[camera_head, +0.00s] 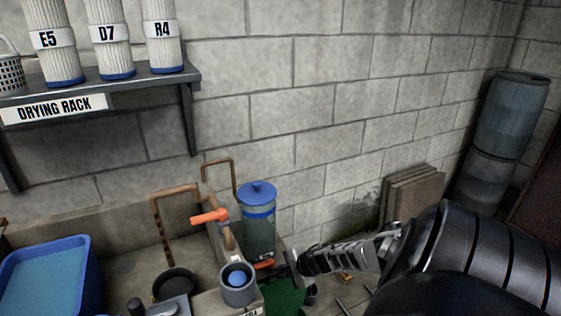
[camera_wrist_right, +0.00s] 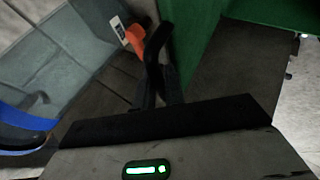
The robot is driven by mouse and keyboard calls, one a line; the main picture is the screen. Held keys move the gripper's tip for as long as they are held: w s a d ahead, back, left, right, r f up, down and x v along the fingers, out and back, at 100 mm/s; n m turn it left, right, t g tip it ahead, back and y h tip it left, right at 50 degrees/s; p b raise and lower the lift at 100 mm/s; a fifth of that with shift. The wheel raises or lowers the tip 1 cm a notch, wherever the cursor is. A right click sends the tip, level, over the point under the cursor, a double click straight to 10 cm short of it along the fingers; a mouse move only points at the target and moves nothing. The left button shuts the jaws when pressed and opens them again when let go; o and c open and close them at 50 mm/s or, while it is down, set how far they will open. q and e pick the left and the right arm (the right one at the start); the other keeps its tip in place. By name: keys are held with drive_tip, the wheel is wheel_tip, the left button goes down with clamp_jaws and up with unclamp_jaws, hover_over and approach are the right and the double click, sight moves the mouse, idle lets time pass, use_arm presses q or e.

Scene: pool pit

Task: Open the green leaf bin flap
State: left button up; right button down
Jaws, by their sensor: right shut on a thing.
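The green leaf bin (camera_head: 284,297) stands low in the head view, partly covered by my right gripper (camera_head: 296,264). In the right wrist view a green panel of the bin (camera_wrist_right: 205,35) rises right beside the right fingers (camera_wrist_right: 158,85). These fingers are close together on a narrow dark piece at the panel's left edge. Its outline is hard to make out, and I cannot tell whether it belongs to the flap. An orange piece with a white label (camera_wrist_right: 130,38) is just left of the fingers. My left gripper is not in view.
A clear canister with a blue lid (camera_head: 257,215) stands just behind the right gripper. A grey pot with a blue centre (camera_head: 238,284), an orange-handled pipe (camera_head: 209,216) and a blue tub (camera_head: 50,275) are to the left. The drying rack (camera_head: 110,86) is above.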

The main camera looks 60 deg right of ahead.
drive_tip(key=shift+f, duration=0.1)
